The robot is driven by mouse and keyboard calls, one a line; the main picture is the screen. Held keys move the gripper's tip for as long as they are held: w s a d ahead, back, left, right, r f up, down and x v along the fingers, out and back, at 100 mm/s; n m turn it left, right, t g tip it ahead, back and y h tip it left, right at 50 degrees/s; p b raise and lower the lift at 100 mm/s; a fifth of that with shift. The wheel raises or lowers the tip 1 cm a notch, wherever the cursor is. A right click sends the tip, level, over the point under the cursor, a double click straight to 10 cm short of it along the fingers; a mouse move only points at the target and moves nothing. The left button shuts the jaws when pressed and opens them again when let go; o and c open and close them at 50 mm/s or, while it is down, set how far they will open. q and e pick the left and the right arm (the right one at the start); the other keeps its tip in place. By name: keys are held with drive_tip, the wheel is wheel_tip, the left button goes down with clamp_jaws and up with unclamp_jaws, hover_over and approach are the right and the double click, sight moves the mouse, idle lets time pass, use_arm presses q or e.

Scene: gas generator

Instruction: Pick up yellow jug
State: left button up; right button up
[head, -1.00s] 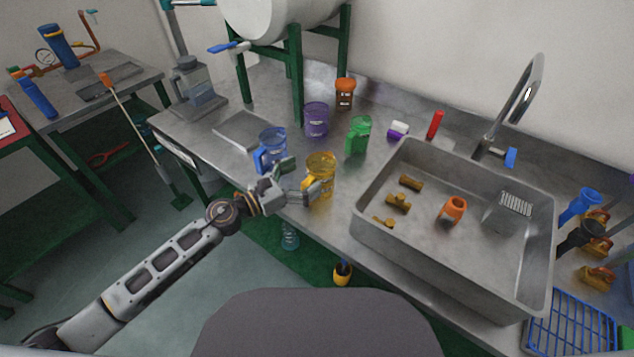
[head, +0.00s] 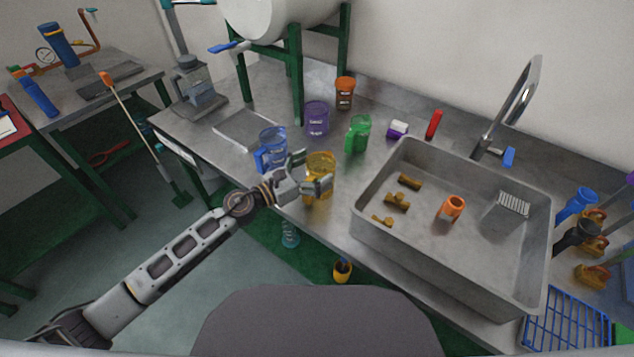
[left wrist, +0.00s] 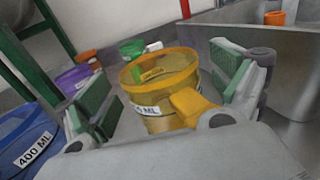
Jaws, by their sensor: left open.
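The yellow jug (head: 320,164) is see-through and stands upright on the steel counter, left of the sink. My left gripper (head: 312,170) is open at the jug, with its fingers at the jug's sides. In the left wrist view the jug (left wrist: 160,85) stands between the two green-padded fingers (left wrist: 165,90), its handle towards me. Gaps show between the pads and the jug's wall, so nothing is gripped. The gripper hides part of the jug's lower side in the head view. My right gripper is out of view.
A blue jug (head: 271,148) stands close on the left, also in the left wrist view (left wrist: 28,140). A purple jug (head: 316,117) and a green jug (head: 358,133) stand behind. The sink's wall (head: 357,228) rises to the right. The counter's front edge is close.

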use_arm(q)
drive_tip(key=c, duration=1.4)
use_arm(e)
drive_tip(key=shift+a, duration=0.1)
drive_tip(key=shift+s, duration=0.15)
use_arm(q)
drive_tip(key=shift+r, duration=0.15)
drive_tip(key=shift+r+p, duration=2.9)
drive_tip(key=shift+r, duration=2)
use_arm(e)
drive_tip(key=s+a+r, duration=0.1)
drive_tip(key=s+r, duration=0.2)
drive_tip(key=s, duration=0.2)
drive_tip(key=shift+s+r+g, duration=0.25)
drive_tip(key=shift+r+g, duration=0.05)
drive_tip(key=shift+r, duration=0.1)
